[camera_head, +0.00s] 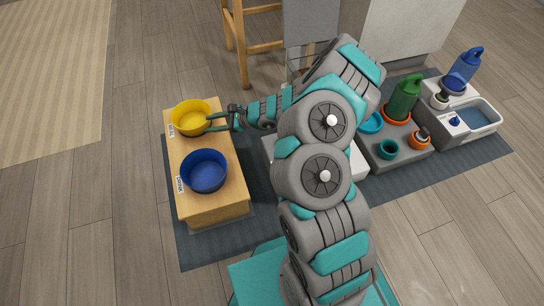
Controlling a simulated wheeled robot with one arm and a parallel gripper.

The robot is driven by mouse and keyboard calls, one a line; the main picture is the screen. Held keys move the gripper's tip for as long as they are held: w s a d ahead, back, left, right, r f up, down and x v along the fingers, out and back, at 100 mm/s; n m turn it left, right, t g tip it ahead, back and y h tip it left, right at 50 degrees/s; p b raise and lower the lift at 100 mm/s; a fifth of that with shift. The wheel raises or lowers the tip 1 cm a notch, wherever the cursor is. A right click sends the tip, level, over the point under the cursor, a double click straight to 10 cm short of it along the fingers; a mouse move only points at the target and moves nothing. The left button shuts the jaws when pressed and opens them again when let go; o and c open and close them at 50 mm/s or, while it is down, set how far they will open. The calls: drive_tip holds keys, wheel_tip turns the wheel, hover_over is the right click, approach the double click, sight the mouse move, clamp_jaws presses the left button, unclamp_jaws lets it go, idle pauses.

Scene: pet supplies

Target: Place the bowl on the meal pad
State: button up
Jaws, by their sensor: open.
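A yellow bowl (193,119) sits upright at the far end of a low wooden stand (215,212). A blue bowl (204,172) sits upright on the same stand, nearer to me. A small white label (171,130) lies beside the yellow bowl, and another (180,185) lies beside the blue bowl; their lettering is too small to read surely. Any pad under the bowls is hidden. My gripper (211,121) is open at the right rim of the yellow bowl. I cannot tell whether the fingers touch the rim.
The stand is on a dark grey mat (205,247). To the right are a grey tray (391,157) with a green bottle (403,98) and small pots, and a white basin unit (478,120) with a blue bottle (466,64). A wooden stool (238,45) stands behind. Floor left of the stand is clear.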

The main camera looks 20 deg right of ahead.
drive_tip(key=s+a+r+n+g+y, duration=0.1)
drive_tip(key=s+a+r+n+g, duration=0.15)
drive_tip(key=a+r+n, duration=0.4)
drive_tip(key=s+a+r+n+g+y, duration=0.1)
drive_tip(key=s+a+r+g, duration=0.2)
drive_tip(key=r, duration=0.6)
drive_tip(key=s+a+r+n+g+h, duration=0.1)
drive_tip(key=s+r+n, duration=0.3)
drive_tip(key=s, duration=0.3)
drive_tip(key=s+a+r+n+g+h, duration=0.1)
drive_tip(key=s+r+n+g, duration=0.2)
drive_tip(key=s, duration=0.4)
drive_tip(key=s+d+r+n+h, duration=0.1)
drive_tip(key=s+d+n+h, duration=0.2)
drive_tip(key=s+d, duration=0.8)
drive_tip(key=s+d+r+n+t+h, duration=0.1)
drive_tip(key=s+d+r+n+h, duration=0.1)
drive_tip(key=s+d+h, duration=0.6)
drive_tip(key=s+d+n, duration=0.1)
drive_tip(key=s+d, duration=0.2)
drive_tip(key=s, duration=0.2)
drive_tip(key=shift+d+r, duration=0.2)
drive_tip(key=shift+r, duration=0.05)
